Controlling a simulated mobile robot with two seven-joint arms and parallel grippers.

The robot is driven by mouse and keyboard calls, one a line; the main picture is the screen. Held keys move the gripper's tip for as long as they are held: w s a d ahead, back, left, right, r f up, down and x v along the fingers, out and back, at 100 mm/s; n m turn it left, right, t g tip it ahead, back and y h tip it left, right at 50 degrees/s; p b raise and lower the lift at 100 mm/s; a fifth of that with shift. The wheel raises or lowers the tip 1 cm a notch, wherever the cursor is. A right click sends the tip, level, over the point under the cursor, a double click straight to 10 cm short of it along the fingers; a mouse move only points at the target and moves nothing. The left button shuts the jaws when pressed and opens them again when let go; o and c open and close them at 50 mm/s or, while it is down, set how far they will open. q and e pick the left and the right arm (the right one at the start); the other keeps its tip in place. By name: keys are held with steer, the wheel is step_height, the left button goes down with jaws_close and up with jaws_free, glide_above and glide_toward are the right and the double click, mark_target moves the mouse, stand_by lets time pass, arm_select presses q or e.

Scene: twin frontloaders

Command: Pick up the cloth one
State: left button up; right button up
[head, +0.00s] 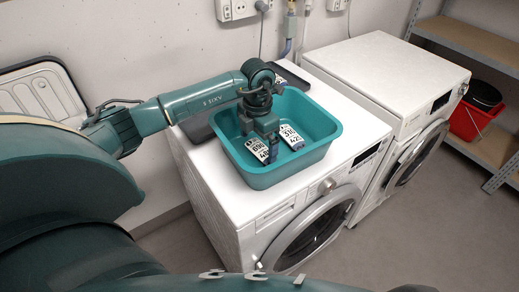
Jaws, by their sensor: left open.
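A teal basin (325,150) stands on the left white washing machine. In it lie two white pieces with black printed characters, one at the left (258,147) and one at the right (291,136), each with a small blue part at its lower end. I cannot tell whether either is cloth. My left gripper (265,136) points down into the basin, open, above and close to the left printed piece, and hides part of it. I cannot tell whether it touches anything. My right gripper is not in view.
The left washing machine (225,190) stands beside a second one (385,75). A shelf (470,40) at the right holds a red bucket (470,120). Wall sockets and cables are behind. Open floor lies in front.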

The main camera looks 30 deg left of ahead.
mark_target(258, 148)
arm_select(q)
steer(key=shift+f, duration=1.5)
steer(key=shift+c, duration=0.2)
steer(key=c, duration=0.8)
steer(key=shift+r, duration=0.1)
